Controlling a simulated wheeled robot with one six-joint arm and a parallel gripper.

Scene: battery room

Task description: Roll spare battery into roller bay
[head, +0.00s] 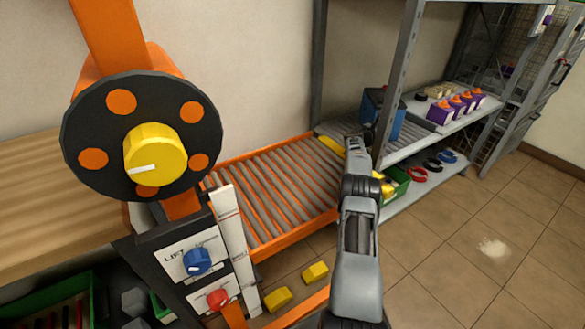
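A blue box with dark parts (383,112), which may be the spare battery, stands on the grey metal shelf behind the upright post. The post hides part of it. The roller bed (275,190), with an orange frame and grey rollers, runs from the left foreground towards that shelf. My gripper (354,143) is at the far right end of the rollers, in front of and left of the blue box. It appears apart from the box, but the depth is hard to judge. Its fingers are small and seen from behind, so their opening is unclear.
A black disc with a yellow knob (155,153) and a LIFT panel (180,258) fill the left foreground. Yellow blocks (277,299) lie on the floor. A green bin (399,184) sits right of my arm. Purple boxes (440,113) stand on the shelf.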

